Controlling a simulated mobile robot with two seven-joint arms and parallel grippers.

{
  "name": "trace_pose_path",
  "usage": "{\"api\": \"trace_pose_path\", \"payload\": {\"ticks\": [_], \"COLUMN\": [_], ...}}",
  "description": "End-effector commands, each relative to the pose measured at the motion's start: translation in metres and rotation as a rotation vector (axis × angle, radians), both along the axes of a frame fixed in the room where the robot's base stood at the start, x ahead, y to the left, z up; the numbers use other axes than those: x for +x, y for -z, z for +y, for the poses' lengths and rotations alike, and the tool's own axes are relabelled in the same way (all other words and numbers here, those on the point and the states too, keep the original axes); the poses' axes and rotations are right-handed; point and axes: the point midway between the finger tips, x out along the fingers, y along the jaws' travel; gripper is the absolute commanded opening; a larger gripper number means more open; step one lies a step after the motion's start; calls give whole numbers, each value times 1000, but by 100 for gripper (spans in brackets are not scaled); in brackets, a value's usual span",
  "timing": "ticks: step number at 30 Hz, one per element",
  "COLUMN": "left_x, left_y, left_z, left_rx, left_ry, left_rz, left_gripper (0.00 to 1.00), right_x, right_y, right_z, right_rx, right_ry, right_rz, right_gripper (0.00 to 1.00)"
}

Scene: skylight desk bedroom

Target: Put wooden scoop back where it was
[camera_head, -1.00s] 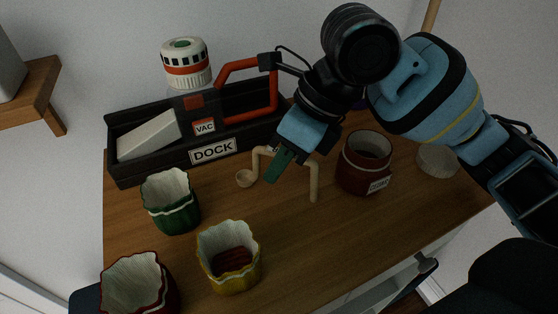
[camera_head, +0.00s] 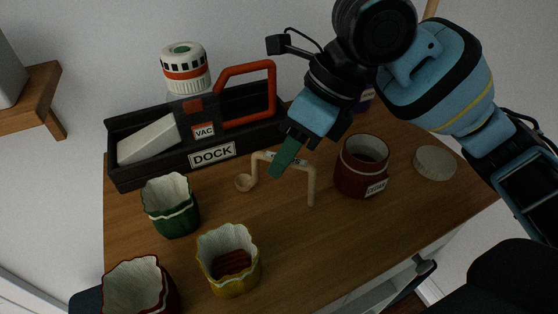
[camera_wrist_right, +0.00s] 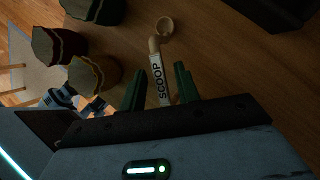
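A pale wooden scoop shows its round bowl (camera_head: 243,183) on the desk in the head view, at the left leg of a pale wooden stand (camera_head: 311,188). The bowl also shows at the top of the right wrist view (camera_wrist_right: 165,26). The stand's crossbar carries a SCOOP label (camera_wrist_right: 160,80). I cannot tell how the scoop's handle meets the stand. My right gripper (camera_head: 283,165) has green fingers and is over the crossbar. In the wrist view its fingers (camera_wrist_right: 160,90) are apart, with the label seen between them and gaps on both sides. My left gripper is out of view.
A black DOCK tray (camera_head: 150,175) holding a vacuum (camera_head: 203,115) stands behind. Green (camera_head: 170,208), yellow (camera_head: 228,262) and red (camera_head: 138,288) fluted cups are at left and front. A dark red pot (camera_head: 360,170) and pale lid (camera_head: 435,162) are right. Desk (camera_head: 310,245) is clear front centre.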

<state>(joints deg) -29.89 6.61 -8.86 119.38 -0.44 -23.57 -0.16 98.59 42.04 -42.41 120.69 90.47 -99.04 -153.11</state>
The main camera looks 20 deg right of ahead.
Motion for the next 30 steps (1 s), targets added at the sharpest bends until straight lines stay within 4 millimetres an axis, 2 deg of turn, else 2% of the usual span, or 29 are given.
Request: {"api": "trace_pose_path", "payload": {"ticks": [1, 6, 12, 18, 30], "left_x": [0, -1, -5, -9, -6], "left_y": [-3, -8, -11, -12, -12], "left_z": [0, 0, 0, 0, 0], "left_rx": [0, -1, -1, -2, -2], "left_ry": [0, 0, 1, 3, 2], "left_rz": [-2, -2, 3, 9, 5], "left_gripper": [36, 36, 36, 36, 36], "right_x": [-1, -5, -9, -10, -10], "right_y": [-13, -44, -69, -79, -80], "right_z": [-5, -19, -32, -37, -37], "right_rx": [1, 1, 1, 0, 0], "right_ry": [2, 2, 1, 1, 1], "right_rz": [-5, -5, -2, 0, 0], "right_gripper": [32, 32, 32, 32, 32]}}
